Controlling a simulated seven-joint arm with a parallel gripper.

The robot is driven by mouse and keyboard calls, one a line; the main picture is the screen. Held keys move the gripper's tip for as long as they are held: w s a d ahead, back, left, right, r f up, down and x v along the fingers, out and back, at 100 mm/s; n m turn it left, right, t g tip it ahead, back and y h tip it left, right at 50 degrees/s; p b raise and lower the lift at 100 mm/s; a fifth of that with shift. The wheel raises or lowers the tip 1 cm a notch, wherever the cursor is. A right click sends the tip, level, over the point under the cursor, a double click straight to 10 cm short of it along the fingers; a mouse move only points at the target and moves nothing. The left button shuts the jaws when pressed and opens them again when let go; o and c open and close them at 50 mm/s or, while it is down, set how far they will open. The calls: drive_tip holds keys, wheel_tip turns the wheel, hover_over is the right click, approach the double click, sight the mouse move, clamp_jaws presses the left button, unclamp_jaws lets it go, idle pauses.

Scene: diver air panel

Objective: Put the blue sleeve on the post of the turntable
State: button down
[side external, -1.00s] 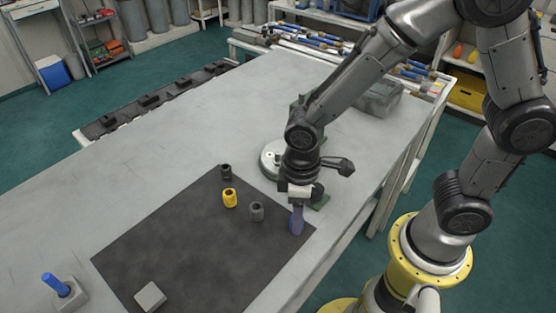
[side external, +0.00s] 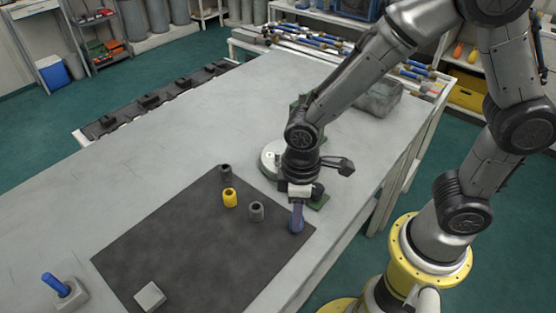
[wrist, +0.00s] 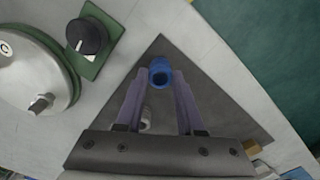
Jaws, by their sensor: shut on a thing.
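The blue sleeve (wrist: 160,72) is a short hollow tube, seen nearly end-on in the wrist view between my fingertips. My gripper (side external: 297,221) points down at the right corner of the dark mat and is shut on the sleeve. In the side view the fingers largely hide the sleeve. The turntable appears to be the round silver disc with a green rim (wrist: 28,72), left of my gripper in the wrist view. A short metal stub (wrist: 40,103) on it looks like the post. In the side view my arm partly covers the disc (side external: 269,158).
A black sleeve (side external: 225,172), a yellow sleeve (side external: 229,198) and a grey sleeve (side external: 257,211) stand on the dark mat (side external: 190,250). A grey block (side external: 150,296) and a base with a blue rod (side external: 62,290) are farther left. A black knob (wrist: 88,37) sits beside the disc.

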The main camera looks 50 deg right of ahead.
drive_tip(key=shift+r, duration=1.7)
drive_tip(key=shift+s, duration=0.1)
drive_tip(key=shift+r, duration=0.3)
drive_tip(key=w+r+m, duration=0.1)
drive_tip(key=w+r, duration=0.2)
drive_tip(key=w, duration=0.1)
drive_tip(key=m, duration=0.5)
approach(278, 153)
drive_tip(key=shift+f, duration=2.05)
drive_tip(key=shift+f, duration=1.45)
